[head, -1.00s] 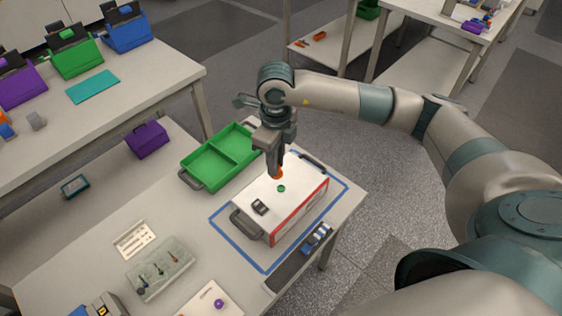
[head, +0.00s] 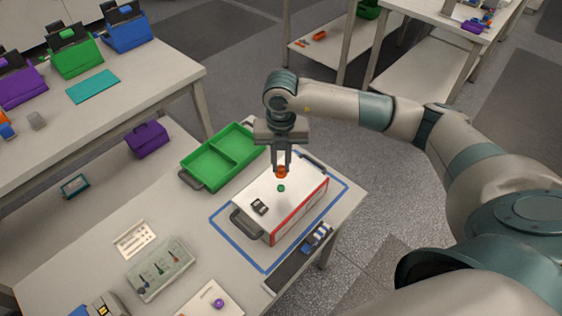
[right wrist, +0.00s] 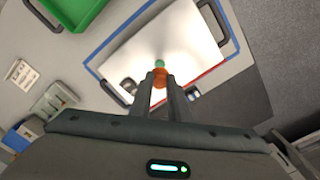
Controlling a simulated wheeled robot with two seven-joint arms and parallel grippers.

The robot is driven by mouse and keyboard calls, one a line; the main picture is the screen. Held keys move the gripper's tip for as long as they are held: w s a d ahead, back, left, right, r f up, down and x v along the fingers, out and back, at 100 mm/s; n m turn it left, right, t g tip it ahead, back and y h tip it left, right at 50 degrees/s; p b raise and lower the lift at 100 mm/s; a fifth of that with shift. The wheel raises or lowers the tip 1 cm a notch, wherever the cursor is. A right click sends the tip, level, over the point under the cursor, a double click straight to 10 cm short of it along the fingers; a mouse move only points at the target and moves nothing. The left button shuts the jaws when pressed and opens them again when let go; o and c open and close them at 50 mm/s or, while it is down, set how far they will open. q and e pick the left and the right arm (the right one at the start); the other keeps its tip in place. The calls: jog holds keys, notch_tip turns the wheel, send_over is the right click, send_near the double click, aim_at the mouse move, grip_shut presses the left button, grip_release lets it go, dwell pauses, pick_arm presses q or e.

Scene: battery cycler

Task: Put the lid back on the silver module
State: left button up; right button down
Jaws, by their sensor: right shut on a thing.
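A pale silver-white box (head: 291,209) with dark end handles and a red-edged long side sits inside a blue outline on the near table; it best fits the silver module. Its flat white top also shows in the right wrist view (right wrist: 185,45). I cannot make out a separate lid. My right gripper (head: 281,170) points down over the far part of the top, shut on a small orange piece (right wrist: 159,77). Whether that piece touches the top is unclear. A small green knob (head: 281,188) and a dark small part (head: 260,206) are on the top. My left gripper is out of view.
A green two-part tray (head: 218,160) lies beside the box. A grey-green tray of small tools (head: 160,268), a white card (head: 135,240) and a purple case (head: 147,139) are further left. A dark strip with small blue-white parts (head: 318,238) lies along the right edge.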

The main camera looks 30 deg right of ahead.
aim_at(281, 167)
jog(key=shift+f, duration=0.15)
jog(key=shift+f+b, duration=1.15)
jog(key=shift+f, duration=0.85)
jog(key=shift+f+b, duration=0.9)
jog(key=shift+f, duration=0.2)
jog(key=shift+f+b, duration=0.15)
jog(key=shift+b, duration=0.55)
dwell(1.0)
dwell(0.5)
jog(key=c, duration=1.1)
grip_release()
jog(key=shift+r+p, duration=1.95)
jog(key=shift+r, duration=1.6)
